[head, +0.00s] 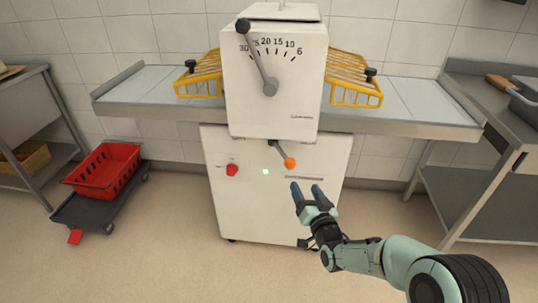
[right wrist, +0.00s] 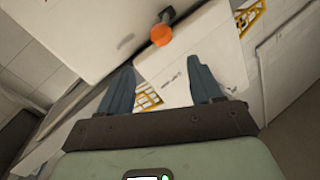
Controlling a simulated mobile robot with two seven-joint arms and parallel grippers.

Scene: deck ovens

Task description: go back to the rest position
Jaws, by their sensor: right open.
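My right gripper (head: 308,190) is open and empty in front of the lower cabinet of a white dough sheeter (head: 275,75). Its two blue fingers stand apart in the right wrist view (right wrist: 163,85), with nothing between them. An orange-knobbed lever (head: 290,163) sticks out of the machine just above and left of the fingertips in the head view. The orange knob also shows beyond the fingers in the right wrist view (right wrist: 162,35), apart from them. My left gripper is in neither view.
A red crate (head: 104,168) sits on a dark dolly at the left. A steel table (head: 475,160) stands at the right. The floor in front is clear.

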